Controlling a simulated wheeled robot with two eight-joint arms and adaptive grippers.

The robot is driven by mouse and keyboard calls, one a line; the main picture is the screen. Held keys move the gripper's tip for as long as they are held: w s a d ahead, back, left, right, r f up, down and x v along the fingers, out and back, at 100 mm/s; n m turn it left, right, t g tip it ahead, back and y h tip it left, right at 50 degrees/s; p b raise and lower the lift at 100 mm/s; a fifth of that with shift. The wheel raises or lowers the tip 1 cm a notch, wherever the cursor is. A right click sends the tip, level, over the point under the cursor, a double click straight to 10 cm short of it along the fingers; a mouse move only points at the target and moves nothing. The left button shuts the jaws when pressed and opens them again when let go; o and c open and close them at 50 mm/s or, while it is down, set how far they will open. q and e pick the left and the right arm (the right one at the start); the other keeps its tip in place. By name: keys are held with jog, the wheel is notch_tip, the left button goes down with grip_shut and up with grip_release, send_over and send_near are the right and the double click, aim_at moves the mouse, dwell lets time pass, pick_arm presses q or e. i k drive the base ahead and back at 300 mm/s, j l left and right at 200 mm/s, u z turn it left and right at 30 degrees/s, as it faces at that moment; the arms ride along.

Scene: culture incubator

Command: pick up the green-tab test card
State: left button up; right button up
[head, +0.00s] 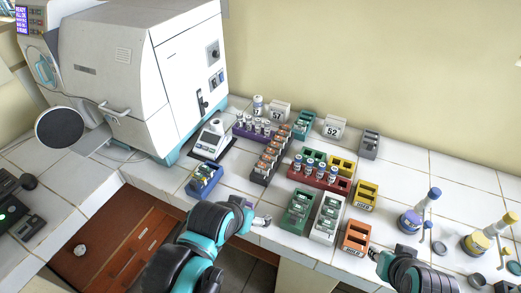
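I cannot single out a green-tab test card; the small cards in the racks are too small to read their tab colours. Pale cards or similar small items stand in a green rack (291,221) and a white rack (319,236) near the bench's front edge. A blue rack (195,190) at the left also holds small items. My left gripper (262,220) is by the front edge, left of the green rack and apart from it. My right gripper (374,254) is right of an orange rack (355,238). Both grippers are too small to show whether they are open.
A large white incubator (140,75) stands at the back left, with a small scale (212,140) beside it. Vial racks, including a red rack (318,178), fill the middle. A yellow rack (365,195) and flasks (412,220) stand right. Bare tiles show at back right.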

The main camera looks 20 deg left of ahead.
aim_at(198, 177)
jog(key=u, duration=1.35)
jog(key=i+j+z, duration=0.2)
jog(key=j, duration=0.2)
jog(key=j+z, duration=0.2)
jog(key=j, duration=0.15)
jog(key=i+j+z, duration=0.5)
jog(key=i+j, duration=0.05)
jog(key=j, duration=0.05)
